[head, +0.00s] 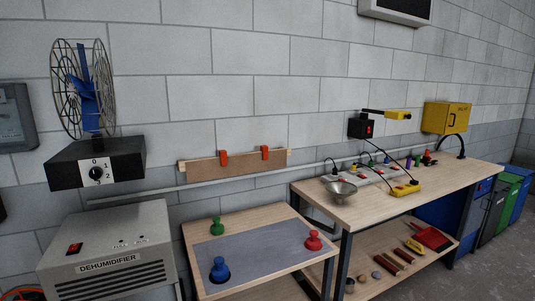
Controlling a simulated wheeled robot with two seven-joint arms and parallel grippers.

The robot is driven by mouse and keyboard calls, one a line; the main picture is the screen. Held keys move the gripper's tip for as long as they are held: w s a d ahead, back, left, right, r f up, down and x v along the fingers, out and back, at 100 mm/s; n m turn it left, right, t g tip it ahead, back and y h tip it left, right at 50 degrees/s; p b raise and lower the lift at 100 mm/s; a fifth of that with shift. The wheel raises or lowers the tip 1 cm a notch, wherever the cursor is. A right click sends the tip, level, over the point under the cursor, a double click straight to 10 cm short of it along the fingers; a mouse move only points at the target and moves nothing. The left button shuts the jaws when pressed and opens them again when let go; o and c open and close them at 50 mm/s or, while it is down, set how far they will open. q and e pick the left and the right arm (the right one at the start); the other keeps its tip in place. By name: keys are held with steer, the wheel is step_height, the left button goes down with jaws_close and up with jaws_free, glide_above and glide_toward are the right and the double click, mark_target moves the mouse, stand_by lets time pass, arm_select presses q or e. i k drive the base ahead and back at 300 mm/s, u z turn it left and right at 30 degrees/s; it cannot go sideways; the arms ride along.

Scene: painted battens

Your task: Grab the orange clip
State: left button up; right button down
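The right orange clip (265,153) sits over the same edge nearer the right end. The batten has a brown front face with paler wood at its ends and tilts slightly up to the right. Neither of my grippers is in view.
Below the batten stands a low table (253,275) with a grey mat and green, blue and red knobbed pieces. A dehumidifier (110,250) and a caged fan (84,95) are at left. A cluttered workbench (340,211) is at right. The wall around the clips is clear.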

mark_target(264, 149)
steer(key=z, duration=0.75)
steer(key=i, duration=0.75)
steer(key=z, duration=1.1)
steer(key=i, duration=1.85)
steer(key=u, duration=1.4)
steer(key=i, duration=0.7)
steer(key=u, duration=0.7)
